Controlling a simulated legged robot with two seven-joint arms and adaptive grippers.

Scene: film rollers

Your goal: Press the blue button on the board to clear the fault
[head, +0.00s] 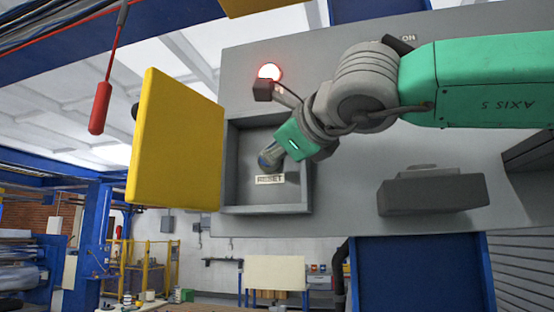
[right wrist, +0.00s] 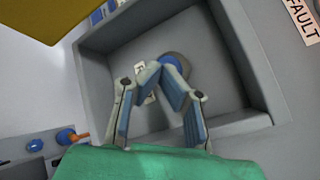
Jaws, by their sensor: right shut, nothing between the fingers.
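The grey board (head: 340,205) fills the middle of the head view. Its recessed box (head: 234,165) has a RESET label (head: 270,180) inside, at the bottom. The blue button (right wrist: 170,61), in a round grey collar, shows in the right wrist view at the back of the box, partly covered by my fingertips. My right gripper (head: 270,158) reaches into the box from the right, just above the label. In the right wrist view its fingertips (right wrist: 161,70) are together and empty, in front of the button. I cannot tell whether they touch it. My left gripper is not in view.
A yellow cover (head: 175,140) stands open at the box's left side. A fault lamp (head: 270,71) glows red above the box. A grey block (head: 433,192) sticks out of the board at the right. A red pull handle (head: 100,108) hangs at the left.

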